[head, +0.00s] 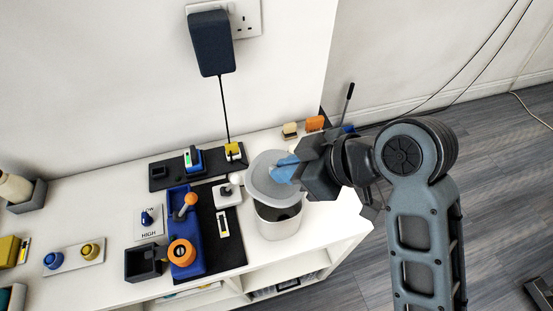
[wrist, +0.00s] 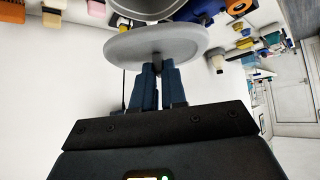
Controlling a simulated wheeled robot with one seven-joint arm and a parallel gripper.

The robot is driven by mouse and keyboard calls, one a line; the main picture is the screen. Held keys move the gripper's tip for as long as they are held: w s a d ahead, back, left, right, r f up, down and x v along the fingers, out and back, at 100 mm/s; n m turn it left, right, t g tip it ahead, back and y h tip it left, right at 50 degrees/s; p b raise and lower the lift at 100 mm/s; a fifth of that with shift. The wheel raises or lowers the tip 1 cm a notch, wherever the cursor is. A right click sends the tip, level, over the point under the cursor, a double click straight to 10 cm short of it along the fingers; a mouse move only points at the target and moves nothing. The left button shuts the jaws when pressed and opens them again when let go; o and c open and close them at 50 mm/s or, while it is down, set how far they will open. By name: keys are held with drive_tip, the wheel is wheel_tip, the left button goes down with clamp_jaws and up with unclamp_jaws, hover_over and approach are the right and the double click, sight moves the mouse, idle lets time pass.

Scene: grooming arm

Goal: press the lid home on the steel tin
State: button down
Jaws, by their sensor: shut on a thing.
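The steel tin (head: 279,226) stands upright near the right front edge of the white counter, its dark mouth partly showing. In the wrist view the tin (wrist: 150,8) is at the top, partly cut off. The round grey lid (head: 268,178) is tilted above and behind the tin's mouth, off the rim. It also shows in the wrist view (wrist: 135,45). My gripper (head: 289,170) is shut on the lid, its blue fingers at the lid's middle; they also show in the wrist view (wrist: 158,75). The grip point itself is partly hidden.
Left of the tin are a blue fixture (head: 187,240) with orange knobs on a dark mat (head: 232,250) and a white switch block (head: 228,193). A black adapter (head: 211,43) hangs in a wall socket. Small yellow and orange blocks (head: 315,123) stand behind the lid.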

sight(287, 187)
drive_tip(key=shift+f, duration=0.15)
drive_tip(key=shift+f+b, duration=1.8)
drive_tip(key=shift+f, duration=1)
drive_tip(key=shift+p, duration=0.7)
drive_tip(key=shift+f+b, duration=0.55)
drive_tip(key=shift+f, duration=0.35)
drive_tip(key=c, duration=1.1)
unclamp_jaws()
drive_tip(key=v, duration=0.7)
drive_tip(key=shift+d+r+b, duration=0.25)
drive_tip(key=shift+d+b, duration=0.05)
